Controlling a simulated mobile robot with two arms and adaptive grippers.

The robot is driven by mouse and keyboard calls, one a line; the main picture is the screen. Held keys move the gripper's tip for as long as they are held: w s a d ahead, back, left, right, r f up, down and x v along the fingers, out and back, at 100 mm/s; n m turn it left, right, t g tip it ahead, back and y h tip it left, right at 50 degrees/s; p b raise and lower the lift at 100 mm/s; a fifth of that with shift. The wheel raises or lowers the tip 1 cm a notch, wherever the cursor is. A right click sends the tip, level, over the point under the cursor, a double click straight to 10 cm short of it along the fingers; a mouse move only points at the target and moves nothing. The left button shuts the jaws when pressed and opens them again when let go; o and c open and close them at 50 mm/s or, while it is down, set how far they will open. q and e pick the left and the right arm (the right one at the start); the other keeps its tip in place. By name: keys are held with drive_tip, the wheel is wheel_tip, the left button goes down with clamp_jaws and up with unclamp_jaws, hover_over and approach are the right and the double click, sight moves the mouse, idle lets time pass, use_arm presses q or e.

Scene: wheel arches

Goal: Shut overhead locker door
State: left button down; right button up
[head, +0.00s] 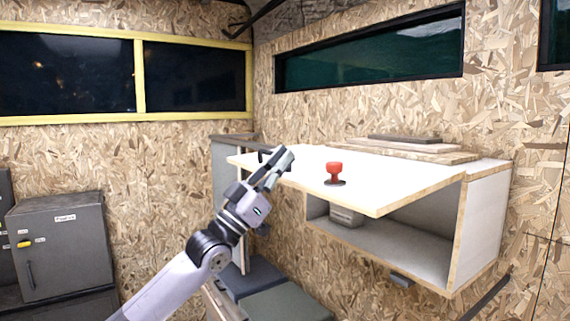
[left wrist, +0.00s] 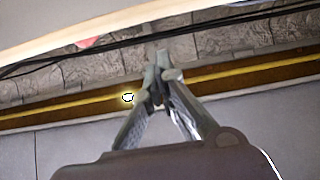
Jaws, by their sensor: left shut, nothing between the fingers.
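The overhead locker door (head: 405,187) is a white panel with a raw wood edge and stands raised, sticking out nearly level from the top of the locker. A red knob (head: 334,170) stands on its upper face. The locker (head: 482,230) is an open white box on the wall, its inside showing below the door. My left gripper (head: 283,157) is shut and empty, in front of the door's left part and left of the knob. I cannot tell whether it touches the door. Its shut fingertips (left wrist: 160,72) also show in the left wrist view. My right gripper is not in view.
A grey object (head: 346,216) lies inside the locker. Flat boards (head: 410,148) lie on top by the wall. A grey cabinet (head: 62,245) stands at the left. Dark cushions (head: 250,278) are below the locker. Black cables (left wrist: 100,55) cross the wrist view.

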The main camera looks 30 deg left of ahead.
sight(285, 180)
use_arm(q)
drive_tip(key=shift+w+d+f+p, duration=0.15)
drive_tip(key=shift+f+p, duration=0.2)
drive_tip(key=shift+f, duration=0.6)
drive_tip(key=shift+w+a+f+p, duration=0.1)
drive_tip(key=shift+f+p, duration=0.25)
drive_tip(key=shift+f, duration=0.6)
